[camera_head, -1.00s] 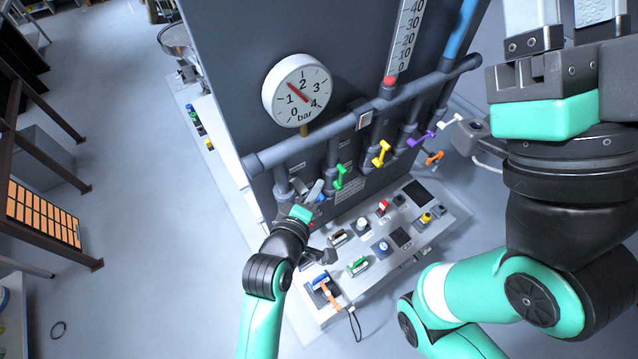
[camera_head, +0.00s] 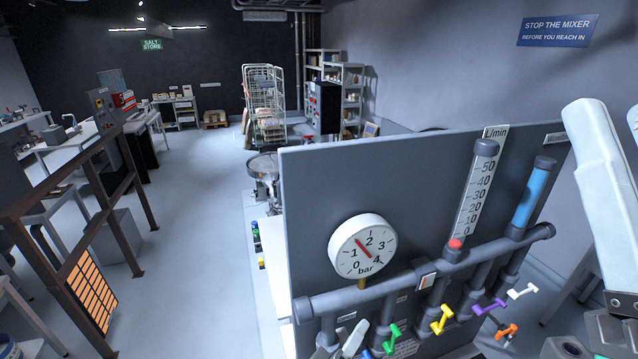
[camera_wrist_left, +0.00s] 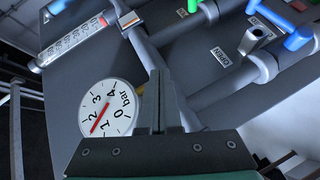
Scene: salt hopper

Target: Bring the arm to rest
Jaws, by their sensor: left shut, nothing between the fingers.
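My left gripper (camera_head: 343,343) just enters the bottom edge of the head view, in front of the pipe panel near the blue and green valve handles. In the left wrist view its two fingers (camera_wrist_left: 159,102) are shut together with nothing between them. The round bar gauge (camera_head: 363,247) is above it in the head view and beside the fingers in the wrist view (camera_wrist_left: 107,108).
The grey panel (camera_head: 325,185) carries a horizontal pipe (camera_head: 400,280) with green (camera_head: 393,337), yellow (camera_head: 442,319), purple (camera_head: 489,307), white (camera_head: 522,291) and orange (camera_head: 507,331) handles. A brown metal frame (camera_head: 60,190) stands at left. The floor (camera_head: 200,250) between is clear.

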